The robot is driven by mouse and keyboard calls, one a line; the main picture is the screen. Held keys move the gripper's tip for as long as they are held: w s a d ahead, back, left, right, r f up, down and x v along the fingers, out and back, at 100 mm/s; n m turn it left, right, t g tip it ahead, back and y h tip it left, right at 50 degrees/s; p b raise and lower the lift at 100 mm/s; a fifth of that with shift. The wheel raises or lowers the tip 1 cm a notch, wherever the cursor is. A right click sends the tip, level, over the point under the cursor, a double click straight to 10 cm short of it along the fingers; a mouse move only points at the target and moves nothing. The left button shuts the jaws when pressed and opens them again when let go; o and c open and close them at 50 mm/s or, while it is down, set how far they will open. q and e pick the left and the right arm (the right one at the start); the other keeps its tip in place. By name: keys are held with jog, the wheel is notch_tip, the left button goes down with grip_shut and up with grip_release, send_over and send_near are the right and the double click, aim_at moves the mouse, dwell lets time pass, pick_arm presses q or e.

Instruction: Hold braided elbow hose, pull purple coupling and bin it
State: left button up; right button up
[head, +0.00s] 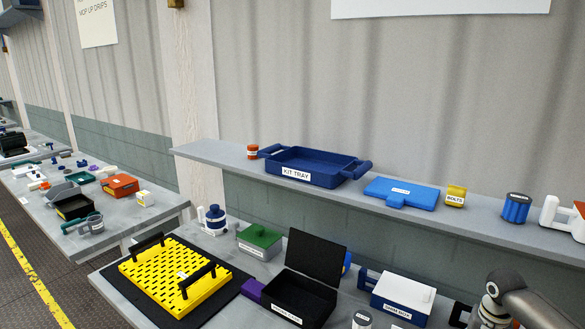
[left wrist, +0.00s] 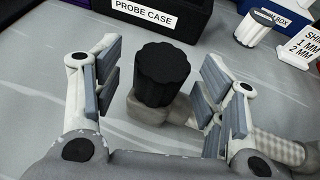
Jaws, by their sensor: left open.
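In the left wrist view, my left gripper (left wrist: 160,85) is open, its two fingers on either side of a black ribbed knob-like part (left wrist: 164,75). Visible gaps separate the fingers from it. The black part stands on a beige-grey elbow (left wrist: 150,108). A pale braided hose (left wrist: 275,147) runs from the elbow to the right, partly hidden behind the right finger. I see no clearly purple coupling; a purple block (head: 252,290) shows beside the open black case in the head view. A grey arm link of mine is at the lower right there; no right gripper shows.
The open black case (head: 300,298) labelled PROBE CASE (left wrist: 180,18) stands just beyond my left gripper. A white-lidded blue box (head: 402,297) and a small jar (left wrist: 257,27) stand to its right. A yellow perforated tray (head: 172,275) is left. A shelf (head: 225,155) overhangs behind.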

pick_arm(q)
jog(key=v, duration=1)
jog(key=shift+f, duration=0.15)
jog(key=shift+s, duration=0.2)
